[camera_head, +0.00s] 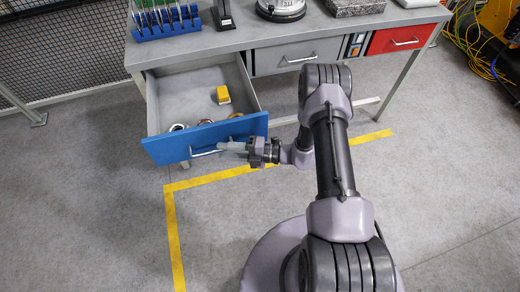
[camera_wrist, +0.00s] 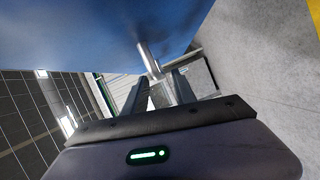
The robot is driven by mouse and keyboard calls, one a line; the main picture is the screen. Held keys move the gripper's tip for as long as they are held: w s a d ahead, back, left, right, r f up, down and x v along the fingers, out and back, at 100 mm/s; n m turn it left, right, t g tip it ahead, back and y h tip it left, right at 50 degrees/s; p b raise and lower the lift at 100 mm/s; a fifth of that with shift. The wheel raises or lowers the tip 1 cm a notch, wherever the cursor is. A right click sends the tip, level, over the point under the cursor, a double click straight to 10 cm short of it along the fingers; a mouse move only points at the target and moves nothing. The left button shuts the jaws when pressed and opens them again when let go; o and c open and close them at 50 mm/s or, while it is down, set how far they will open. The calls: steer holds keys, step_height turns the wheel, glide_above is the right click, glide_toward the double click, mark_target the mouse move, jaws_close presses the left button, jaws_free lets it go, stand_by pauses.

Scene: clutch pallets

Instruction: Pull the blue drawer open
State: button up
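The blue drawer (camera_head: 170,149) stands pulled well out from the workbench at the left in the head view. Its blue front fills the upper part of the wrist view (camera_wrist: 95,30). Its pale bar handle (camera_head: 204,153) runs across the front; part of it shows as a metal bar in the wrist view (camera_wrist: 148,57). My gripper (camera_head: 230,146) is at the right part of the handle. In the wrist view its two fingers (camera_wrist: 162,83) stand apart, with the bar reaching toward the gap between them. Whether they clamp it is unclear.
Inside the drawer lie a yellow block (camera_head: 223,95) and several ring-like parts near the front. A closed grey drawer (camera_head: 290,57) and a red drawer (camera_head: 402,39) are to the right. The bench top (camera_head: 240,33) holds a blue rack (camera_head: 166,25).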

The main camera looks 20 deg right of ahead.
steer(key=p+v, duration=0.2)
steer(key=v, duration=1.1)
steer(key=shift+d, duration=0.35)
steer(key=shift+s, duration=0.1)
steer(key=s+a+r+n+g+h, duration=0.2)
steer(key=a+r+n+g+h, duration=0.15)
steer(key=r+n, duration=0.7)
steer(key=s+a+r+n+g+h, duration=0.15)
steer(key=r+n+g, duration=0.25)
steer(key=r+n, duration=0.6)
steer(key=s+a+r+n+t+h, duration=0.1)
steer(key=s+r+n+t+h, duration=0.5)
steer(key=s+r+n, duration=0.6)
step_height(320, 180, up, 3)
steer(key=n+h, duration=0.2)
steer(key=n, duration=0.4)
steer(key=shift+s+a+r+h, duration=0.2)
steer(key=shift+s+a+h, duration=0.1)
steer(key=shift+s+a, duration=0.1)
